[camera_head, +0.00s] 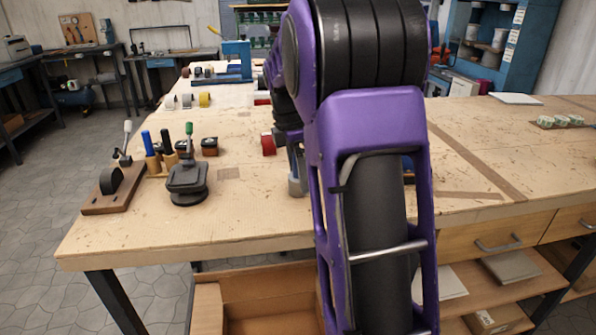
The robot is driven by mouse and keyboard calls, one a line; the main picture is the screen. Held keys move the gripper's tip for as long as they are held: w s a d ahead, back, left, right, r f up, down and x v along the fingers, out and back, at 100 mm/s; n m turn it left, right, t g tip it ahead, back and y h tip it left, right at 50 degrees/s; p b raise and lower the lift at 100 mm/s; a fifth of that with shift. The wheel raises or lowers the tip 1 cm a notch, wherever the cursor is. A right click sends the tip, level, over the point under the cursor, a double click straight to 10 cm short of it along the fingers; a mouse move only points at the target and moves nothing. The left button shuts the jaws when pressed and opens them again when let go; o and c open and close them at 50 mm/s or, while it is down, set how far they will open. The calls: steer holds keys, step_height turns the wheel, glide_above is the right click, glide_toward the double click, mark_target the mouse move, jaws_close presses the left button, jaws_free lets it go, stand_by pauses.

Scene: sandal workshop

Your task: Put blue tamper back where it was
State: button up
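My purple arm hangs across the middle of the view and hides much of the bench. My gripper (292,150) points down over the bench just left of the arm, mostly hidden; I cannot tell whether it is open or shut. A grey metal cylinder (297,186) is directly below it, at or near the bench top; I cannot tell whether it is held or is part of the tamper. A blue-handled tool (150,143) stands in a small wooden holder at left. A bit of something blue (408,166) shows behind the arm's right edge. No tamper is clearly recognisable.
On the wooden bench (130,232), a dark stand with a green-tipped lever (187,180) and a wooden base with a black wheel (110,185) stand at left. A red roll (268,144) lies left of my gripper. The front middle-left bench top is clear. An open box (255,290) sits below.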

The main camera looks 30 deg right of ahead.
mark_target(292, 176)
step_height(292, 176, up, 13)
steer(key=a+p, duration=0.1)
steer(key=p, duration=0.2)
steer(key=shift+a, duration=0.25)
steer(key=shift+w+f, duration=0.1)
stand_by(0.4)
